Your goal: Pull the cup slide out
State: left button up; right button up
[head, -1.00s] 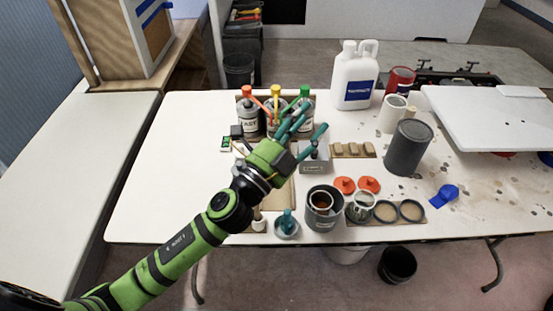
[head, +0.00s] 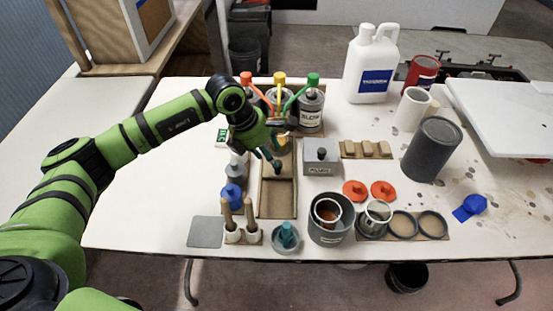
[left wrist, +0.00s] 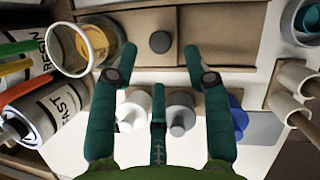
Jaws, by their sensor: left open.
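The cup slide seems to be the brown wooden tray-like piece (head: 276,203) left of centre on the table; it also shows in the left wrist view (left wrist: 222,22). A dark round knob (left wrist: 160,42) sits on its wooden top in the left wrist view. A clear cup with a pale rim and amber inside (left wrist: 85,48) is left of the knob. My left gripper (head: 277,150) points down over the slide's far end. In the left wrist view its teal fingers (left wrist: 152,56) are open and empty, one on each side of the knob. I cannot tell whether they touch it. My right gripper is not in view.
Cans with coloured handles (head: 311,108) stand behind the gripper. A grey box with a black knob (head: 321,164) is just right of the slide. Wooden-handled brushes (head: 239,218) and a blue-topped bottle (head: 232,193) stand to its left. A grey pot (head: 329,230) is at front right.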

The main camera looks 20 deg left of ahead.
pick_arm(q)
jog(key=x, duration=0.5)
jog(key=shift+d+f+p, duration=0.1)
jog(key=shift+d+p, duration=0.05)
jog(key=shift+p, duration=0.2)
grip_shut()
